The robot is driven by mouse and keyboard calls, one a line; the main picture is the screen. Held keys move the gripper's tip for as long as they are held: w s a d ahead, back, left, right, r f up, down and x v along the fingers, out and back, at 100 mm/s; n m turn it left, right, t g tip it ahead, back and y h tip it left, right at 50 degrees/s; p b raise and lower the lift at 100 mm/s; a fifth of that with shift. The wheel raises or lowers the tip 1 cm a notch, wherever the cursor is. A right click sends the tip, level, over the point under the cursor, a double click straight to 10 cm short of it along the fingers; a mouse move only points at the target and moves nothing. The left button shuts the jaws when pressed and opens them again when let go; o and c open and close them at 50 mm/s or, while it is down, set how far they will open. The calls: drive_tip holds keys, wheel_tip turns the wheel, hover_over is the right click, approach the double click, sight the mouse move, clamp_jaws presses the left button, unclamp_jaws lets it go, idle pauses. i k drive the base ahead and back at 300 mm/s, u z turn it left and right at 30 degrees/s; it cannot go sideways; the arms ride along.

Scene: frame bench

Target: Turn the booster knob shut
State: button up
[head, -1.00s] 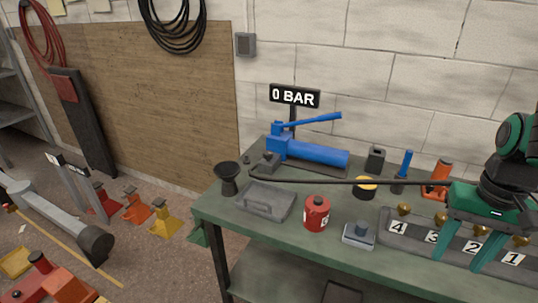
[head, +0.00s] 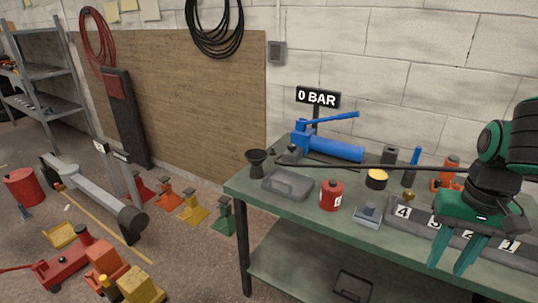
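The blue hand pump (head: 335,149) with its long lever lies at the back of the bench, under a sign reading 0 BAR (head: 318,97); I take it as the booster. A separate knob on it is too small to make out. A grey rail (head: 388,221) with number tags 4 to 1 stands at the right front. A brass knob (head: 410,194) shows behind tag 4; others are hidden by my arm. My gripper (head: 449,266) points down in front of the rail near tags 3 and 2, its green fingers apart and empty.
A funnel (head: 257,163), grey tray (head: 288,184), red can (head: 331,195) and yellow-topped tin (head: 376,179) stand on the bench (head: 250,190). Jacks and stands crowd the floor at left.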

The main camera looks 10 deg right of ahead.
sight(291, 147)
drive_tip(key=u, duration=0.45)
drive_tip(key=k, duration=0.95)
drive_tip(key=u, duration=0.75)
drive_tip(key=i, duration=1.95)
drive_tip(key=z, duration=1.05)
drive_tip(key=i, duration=0.5)
drive_tip(key=z, duration=0.3)
